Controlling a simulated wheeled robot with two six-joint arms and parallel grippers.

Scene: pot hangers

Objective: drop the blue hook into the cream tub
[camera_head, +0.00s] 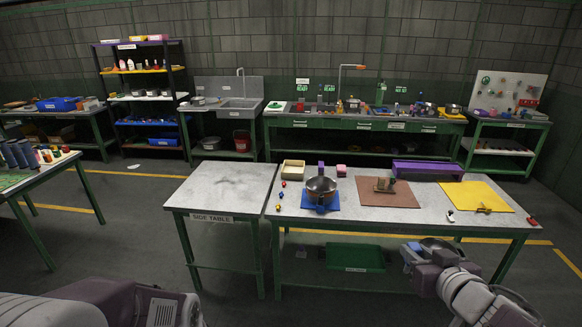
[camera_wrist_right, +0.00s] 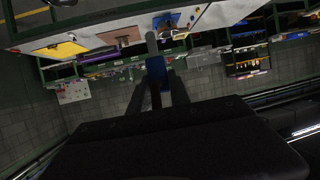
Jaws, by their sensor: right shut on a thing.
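The cream tub (camera_head: 293,171) stands open at the back left corner of the long grey-topped table. My right gripper (camera_head: 412,256) is at the table's front edge, right of centre, well to the front right of the tub. In the right wrist view, my right gripper (camera_wrist_right: 156,78) is shut on a small piece with a blue part, which I take as the blue hook (camera_wrist_right: 155,68). A grey part sticks out beyond it. The hook cannot be made out clearly in the head view. My left arm shows at the lower left, but its gripper is out of the picture.
A metal pot (camera_head: 321,188) stands on a blue mat (camera_head: 308,204) near the tub. A brown board (camera_head: 372,197), a yellow mat (camera_head: 490,190) and a purple box (camera_head: 427,169) lie to the right. The side table (camera_head: 220,190) is bare. A green tray (camera_head: 355,257) sits below.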

